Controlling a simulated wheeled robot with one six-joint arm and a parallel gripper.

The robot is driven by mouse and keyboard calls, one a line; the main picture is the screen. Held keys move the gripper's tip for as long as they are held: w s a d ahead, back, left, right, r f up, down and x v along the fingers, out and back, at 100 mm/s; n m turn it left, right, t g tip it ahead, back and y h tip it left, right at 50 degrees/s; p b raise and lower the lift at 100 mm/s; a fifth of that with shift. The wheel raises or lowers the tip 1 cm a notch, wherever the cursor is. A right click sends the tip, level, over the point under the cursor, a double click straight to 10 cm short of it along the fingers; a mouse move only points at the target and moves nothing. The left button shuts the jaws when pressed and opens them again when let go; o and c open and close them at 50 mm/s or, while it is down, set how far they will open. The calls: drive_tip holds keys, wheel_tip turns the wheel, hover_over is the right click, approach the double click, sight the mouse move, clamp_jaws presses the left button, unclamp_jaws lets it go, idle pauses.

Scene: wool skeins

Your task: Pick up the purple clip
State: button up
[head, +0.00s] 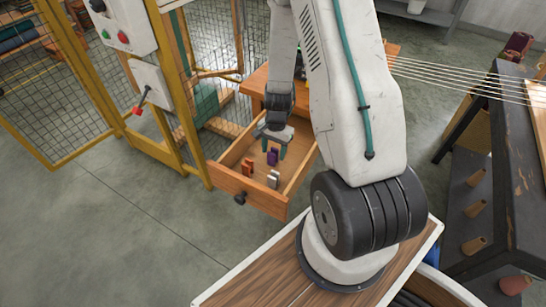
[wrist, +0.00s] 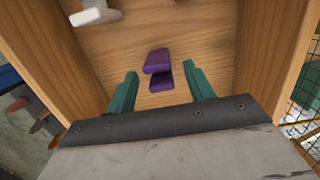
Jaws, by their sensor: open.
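The purple clip (head: 272,156) stands in the open wooden drawer (head: 245,191), towards its back part. In the wrist view the purple clip (wrist: 158,70) lies between and slightly beyond the two teal fingertips. My gripper (head: 273,141) reaches down into the drawer over the clip. In the wrist view my gripper (wrist: 160,82) is open, with a finger on each side of the clip and a gap on both sides. Nothing is held.
An orange-brown clip (head: 248,168) and a pale clip (head: 273,179) stand in the drawer nearer its front. The drawer walls are close on both sides. A yellow-framed mesh fence (head: 183,100) stands left of the drawer. A dark bench (head: 515,150) is at the right.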

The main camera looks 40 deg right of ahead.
sight(273, 156)
drive_tip(key=shift+s+a+f, duration=0.1)
drive_tip(key=shift+a+f, duration=0.1)
drive_tip(key=shift+f, duration=1.3)
drive_tip(key=c, duration=1)
drive_tip(key=shift+c, duration=0.2)
drive_tip(key=shift+r, duration=0.15)
